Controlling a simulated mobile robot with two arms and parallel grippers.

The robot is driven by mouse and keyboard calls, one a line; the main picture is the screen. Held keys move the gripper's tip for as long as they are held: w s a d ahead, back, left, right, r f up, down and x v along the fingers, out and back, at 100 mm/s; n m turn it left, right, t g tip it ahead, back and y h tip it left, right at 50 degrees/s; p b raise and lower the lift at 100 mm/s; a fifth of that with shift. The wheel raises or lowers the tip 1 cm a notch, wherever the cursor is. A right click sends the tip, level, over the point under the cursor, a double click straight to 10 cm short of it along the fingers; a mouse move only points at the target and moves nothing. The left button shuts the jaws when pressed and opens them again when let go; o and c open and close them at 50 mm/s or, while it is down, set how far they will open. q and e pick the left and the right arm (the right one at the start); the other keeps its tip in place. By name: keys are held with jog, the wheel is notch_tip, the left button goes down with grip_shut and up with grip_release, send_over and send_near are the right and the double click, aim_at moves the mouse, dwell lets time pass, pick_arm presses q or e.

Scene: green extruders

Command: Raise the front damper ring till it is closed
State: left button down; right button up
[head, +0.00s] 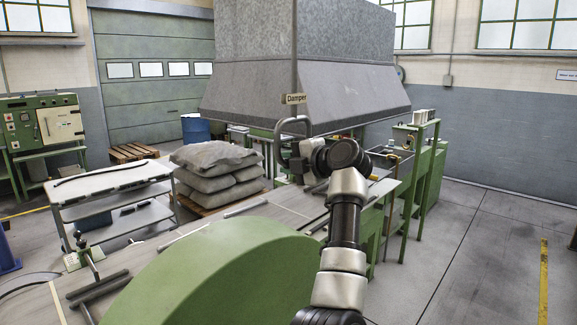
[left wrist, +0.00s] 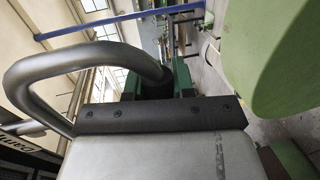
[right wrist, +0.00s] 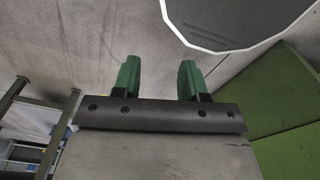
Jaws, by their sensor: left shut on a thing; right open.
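The damper ring is a bent grey tube loop (head: 293,121) hanging below the "Damper" sign (head: 294,99) on a thin upright rod. In the left wrist view the ring (left wrist: 85,55) curves across the left side, and its lower end runs between my green fingers. My left gripper (head: 298,168) is shut on the ring's lower part; it also shows in the left wrist view (left wrist: 158,83). My arm hides part of the grip in the head view. My right gripper (right wrist: 158,72) is open and empty in the right wrist view, and is outside the head view.
A large grey hood (head: 305,85) stands behind the ring. A rounded green machine cover (head: 215,275) fills the front. Stacked grey sacks (head: 215,172) and a grey cart (head: 115,190) stand to the left. The floor at right (head: 490,255) is clear.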

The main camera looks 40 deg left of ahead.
pick_arm(q)
jog(key=shift+r, duration=0.5)
pick_arm(e)
jog(key=shift+d, duration=0.25)
pick_arm(q)
jog(key=c, duration=0.9)
grip_release()
jog(key=shift+f, duration=0.1)
jog(key=shift+c, duration=0.2)
jog(key=shift+f, duration=0.1)
pick_arm(e)
jog(key=shift+d, duration=0.25)
pick_arm(q)
jog(key=shift+d+f+b, duration=0.1)
jog(key=shift+d+b, duration=0.35)
jog(key=shift+d, duration=0.1)
jog(key=b+v, duration=0.4)
jog(key=v, duration=0.5)
jog(key=shift+s+d+r, duration=0.15)
jog(key=shift+d+r, duration=0.1)
jog(key=shift+d, duration=0.15)
pick_arm(e)
notch_tip(320, 180, down, 5)
jog(key=shift+a+r, duration=0.1)
jog(key=shift+r, duration=0.05)
jog(key=shift+a, duration=0.1)
